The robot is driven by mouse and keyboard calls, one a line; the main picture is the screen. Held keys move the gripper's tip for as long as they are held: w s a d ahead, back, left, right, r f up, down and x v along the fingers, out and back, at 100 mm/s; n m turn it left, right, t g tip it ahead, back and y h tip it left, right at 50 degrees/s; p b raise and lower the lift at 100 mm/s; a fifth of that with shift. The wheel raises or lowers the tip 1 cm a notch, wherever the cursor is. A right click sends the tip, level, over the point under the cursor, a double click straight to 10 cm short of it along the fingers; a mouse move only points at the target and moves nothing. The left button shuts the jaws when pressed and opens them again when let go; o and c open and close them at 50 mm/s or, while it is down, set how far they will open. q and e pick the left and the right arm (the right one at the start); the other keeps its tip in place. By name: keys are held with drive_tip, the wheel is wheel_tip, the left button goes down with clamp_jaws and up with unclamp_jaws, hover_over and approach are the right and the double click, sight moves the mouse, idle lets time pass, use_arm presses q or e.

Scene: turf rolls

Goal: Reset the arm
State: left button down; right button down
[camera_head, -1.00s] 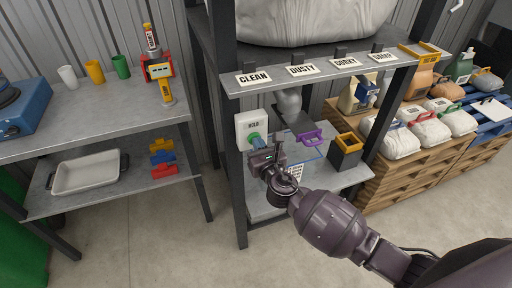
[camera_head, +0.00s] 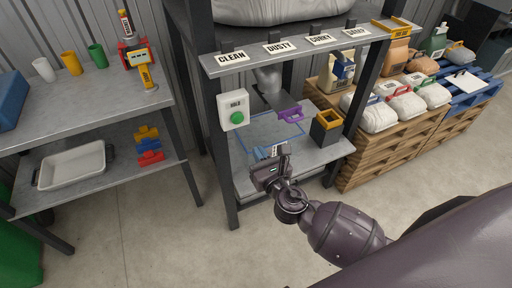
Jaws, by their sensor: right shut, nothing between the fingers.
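My right gripper (camera_head: 279,160) is shut and empty, in front of the lower shelf (camera_head: 320,155) of the dark-framed stand in the head view. Its arm comes in from the lower right. The white box marked HOLD, with a green button (camera_head: 237,117), is on the stand's left post, above and left of the gripper and apart from it. My left gripper is not in the picture.
A purple-handled scoop (camera_head: 290,115) and a black bin with a yellow rim (camera_head: 326,127) are on the stand. A metal table (camera_head: 90,102) with cups and a white tray (camera_head: 72,168) is at left. Sacks lie on a wooden pallet (camera_head: 385,150) at right. Floor in front is clear.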

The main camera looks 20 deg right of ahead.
idle(0.6)
drive_tip(key=s+d+f+m+g, duration=0.2)
drive_tip(key=s+f+m, duration=0.2)
drive_tip(key=m, duration=0.7)
drive_tip(key=s+d+f+m+g, duration=0.2)
drive_tip(key=s+f+m, duration=0.3)
drive_tip(key=s+m, duration=0.4)
drive_tip(key=s+d+f+m+g, duration=0.2)
drive_tip(key=s+d+f+m, duration=0.2)
drive_tip(key=m, duration=1.1)
drive_tip(key=s+f, duration=0.1)
drive_tip(key=s, duration=0.2)
drive_tip(key=shift+s+g+h, duration=0.25)
drive_tip(key=shift+g+h, duration=0.15)
drive_tip(key=shift+d+m, duration=0.15)
drive_tip(key=shift+m, duration=0.15)
